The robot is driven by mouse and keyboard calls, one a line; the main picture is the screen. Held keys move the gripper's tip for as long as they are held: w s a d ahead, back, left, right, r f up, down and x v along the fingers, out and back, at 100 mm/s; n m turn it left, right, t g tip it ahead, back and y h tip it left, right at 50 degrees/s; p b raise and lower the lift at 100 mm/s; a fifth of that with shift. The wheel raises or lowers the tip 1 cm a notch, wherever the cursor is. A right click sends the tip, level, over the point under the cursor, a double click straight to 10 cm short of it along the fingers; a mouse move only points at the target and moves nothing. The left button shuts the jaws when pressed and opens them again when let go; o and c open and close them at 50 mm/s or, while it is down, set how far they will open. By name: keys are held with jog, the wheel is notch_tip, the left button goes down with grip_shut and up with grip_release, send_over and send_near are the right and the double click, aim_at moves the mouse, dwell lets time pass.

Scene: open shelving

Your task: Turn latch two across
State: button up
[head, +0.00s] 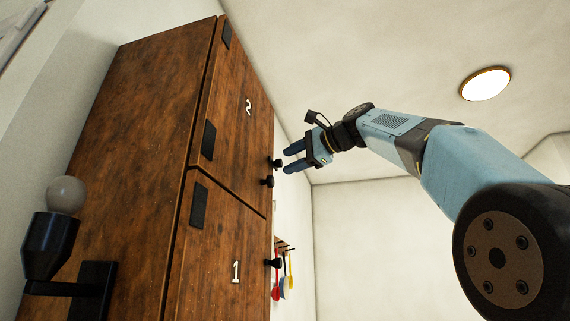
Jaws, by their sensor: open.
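A brown wooden cabinet (150,110) fills the left half of the head view. Its upper door (232,110) has a white number 2 on it. Two black knobs sit close together at that door's right edge, an upper knob (277,163) and a lower knob (267,181). I cannot tell which of them is latch two or which way it is turned. My gripper (287,160) is open, with its two blue fingers pointing left at the upper knob. The fingertips are very close to this knob; I cannot tell whether they touch it.
A lower door (225,265) marked 1 has its own black knob (274,263). Several coloured utensils (284,280) hang on the wall beyond. A grey ball (66,195) on a black holder stands at the left. The space right of the cabinet looks free around my arm.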

jog(key=v, duration=1.1)
jog(key=shift+d+f, duration=0.1)
notch_tip(320, 180, down, 14)
jog(key=d+h, duration=0.3)
jog(key=h, duration=0.1)
jog(key=s+d+f+n+g+h, duration=0.1)
jog(key=s+f, duration=0.4)
jog(key=f, duration=1.1)
jog(key=s+d+f+n+g+h, duration=0.1)
jog(key=s+f+n+h, duration=0.3)
jog(key=f, duration=1.3)
jog(key=s+d+f+n+g+h, duration=0.2)
jog(key=s+f+n, duration=0.3)
jog(key=f, duration=1.1)
jog(key=shift+s+f+g+h, duration=0.35)
jog(key=shift+s+g+h, duration=0.4)
jog(key=shift+s, duration=0.4)
